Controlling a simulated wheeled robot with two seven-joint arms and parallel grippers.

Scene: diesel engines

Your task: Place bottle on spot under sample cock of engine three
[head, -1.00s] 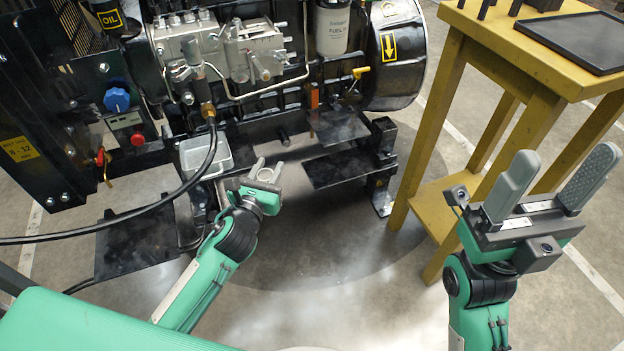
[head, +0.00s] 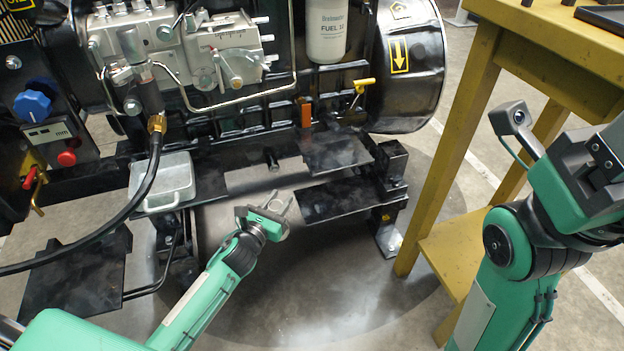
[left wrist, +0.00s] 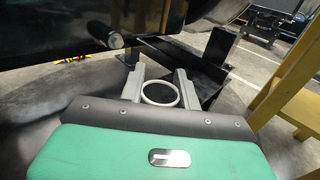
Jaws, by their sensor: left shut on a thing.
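My left gripper (head: 277,206) is shut on the bottle, low in front of the engine. In the left wrist view the bottle (left wrist: 160,93) shows as a pale round rim around a dark inside, between the two grey fingers. In the head view the bottle is small and hard to make out from the fingers. A yellow-handled cock (head: 360,92) is on the engine, above and to the right of this gripper. Below the cock are an upper dark plate (head: 337,152) and a lower dark plate (head: 340,200). My right gripper (head: 603,150) is cut off at the right edge, its fingertips out of view.
A grey tray (head: 162,182) sits left of my left gripper, with a black hose (head: 150,180) hanging in front of it. A yellow table (head: 470,130) stands at the right, its leg close to the plates' bracket (head: 388,240). The floor before the plates is clear.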

